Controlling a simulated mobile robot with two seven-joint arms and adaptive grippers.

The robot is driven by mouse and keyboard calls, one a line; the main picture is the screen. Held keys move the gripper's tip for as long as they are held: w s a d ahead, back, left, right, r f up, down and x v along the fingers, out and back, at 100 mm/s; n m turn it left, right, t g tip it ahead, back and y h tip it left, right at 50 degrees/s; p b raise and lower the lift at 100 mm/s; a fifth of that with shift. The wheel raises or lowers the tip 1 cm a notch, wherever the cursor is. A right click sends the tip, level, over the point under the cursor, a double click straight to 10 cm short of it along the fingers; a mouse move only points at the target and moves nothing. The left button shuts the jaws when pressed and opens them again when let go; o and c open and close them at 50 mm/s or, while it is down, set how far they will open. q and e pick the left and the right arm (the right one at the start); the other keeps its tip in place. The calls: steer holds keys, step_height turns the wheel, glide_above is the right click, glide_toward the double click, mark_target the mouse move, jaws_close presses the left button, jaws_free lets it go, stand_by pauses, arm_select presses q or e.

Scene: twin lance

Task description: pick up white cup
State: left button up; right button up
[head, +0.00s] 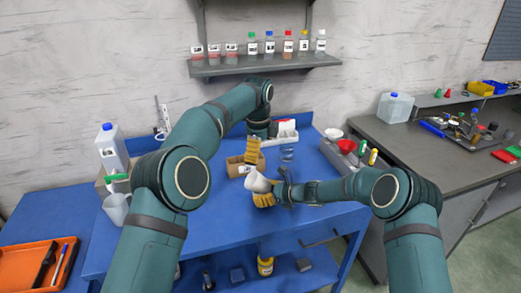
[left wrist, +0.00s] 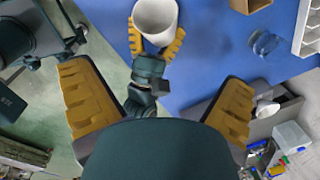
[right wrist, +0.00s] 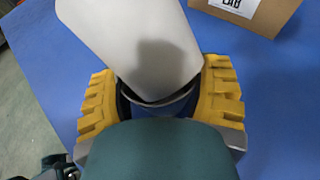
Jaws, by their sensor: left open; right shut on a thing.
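The white cup (head: 258,183) is held tilted above the blue table near its front edge. My right gripper (head: 265,195) is shut on it. In the right wrist view the cup (right wrist: 140,45) lies between the yellow fingers (right wrist: 160,100), its far end out of the picture. In the left wrist view the cup (left wrist: 155,18) shows its open mouth, with the right gripper's yellow fingers on both sides. My left gripper (head: 254,150) is raised above the table, behind the cup. Its fingers (left wrist: 160,105) are wide apart and empty.
A cardboard box (head: 240,167) stands just behind the cup, and a clear glass item (head: 287,153) to its right. A clear jug (head: 116,208) and a large white bottle (head: 112,148) stand at the left.

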mark_target(258, 183)
arm_select(q)
steer(key=shift+s+a+f+t, duration=0.3)
steer(key=shift+s+f+t, duration=0.05)
steer(key=shift+f+t, duration=0.15)
steer(key=shift+s+a+f+n+t, duration=0.3)
steer(key=shift+s+f, duration=0.15)
steer(key=shift+s, duration=0.15)
steer(key=x, duration=1.2)
steer(key=shift+s+d+f, duration=0.1)
steer(key=shift+d+f, duration=0.1)
steer(key=shift+d, duration=0.1)
steer(key=c, duration=0.9)
steer(key=shift+c, duration=0.4)
